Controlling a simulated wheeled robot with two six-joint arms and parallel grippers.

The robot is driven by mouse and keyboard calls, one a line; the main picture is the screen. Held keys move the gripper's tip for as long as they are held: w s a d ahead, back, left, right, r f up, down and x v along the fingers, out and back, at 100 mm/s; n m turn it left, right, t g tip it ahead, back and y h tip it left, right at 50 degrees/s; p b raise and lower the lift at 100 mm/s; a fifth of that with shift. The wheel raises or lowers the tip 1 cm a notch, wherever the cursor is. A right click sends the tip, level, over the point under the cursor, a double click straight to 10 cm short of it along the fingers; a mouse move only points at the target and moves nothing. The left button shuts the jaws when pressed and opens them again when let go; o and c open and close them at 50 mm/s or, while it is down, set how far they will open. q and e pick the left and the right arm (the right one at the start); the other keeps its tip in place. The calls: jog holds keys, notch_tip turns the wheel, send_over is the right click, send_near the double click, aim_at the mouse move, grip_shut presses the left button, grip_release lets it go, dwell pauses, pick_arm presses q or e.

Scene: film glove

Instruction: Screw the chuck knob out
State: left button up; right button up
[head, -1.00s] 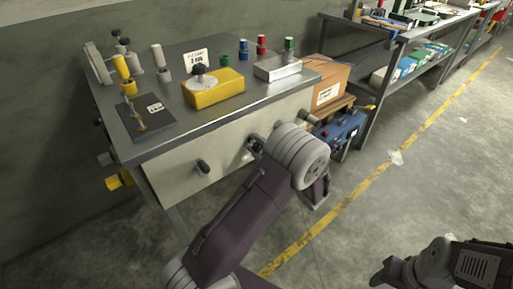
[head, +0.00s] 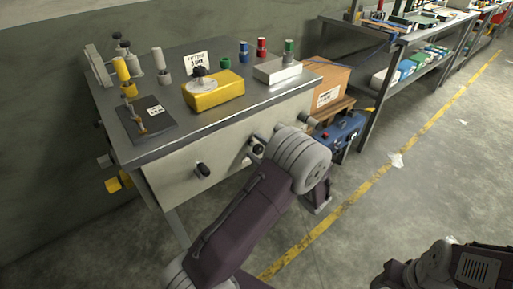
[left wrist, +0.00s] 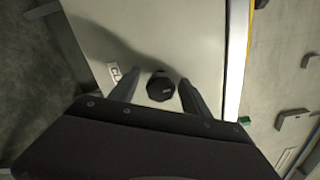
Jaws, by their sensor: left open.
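The chuck knob, a dark round knob (left wrist: 160,87) with a small pale mark, shows in the left wrist view against the pale front panel (left wrist: 150,30). My left gripper (left wrist: 159,80) is open, with one finger on each side of the knob; I cannot tell whether they touch it. In the head view, this dark knob (head: 258,149) is at the bench's front face, beside my left gripper (head: 254,146), which is partly hidden by my wrist. My right arm shows at the lower right, but its gripper fingers are not visible.
Another dark knob (head: 202,170) sticks out of the bench front to the left. The bench top (head: 185,128) holds a yellow block (head: 215,95), a pale box (head: 278,69) and several fittings. A blue machine (head: 343,130) stands right of the bench.

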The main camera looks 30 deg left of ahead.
pick_arm(q)
jog(key=p+v, duration=0.1)
jog(key=v, duration=0.7)
jog(key=shift+s+d, duration=0.2)
jog(key=shift+d, duration=0.15)
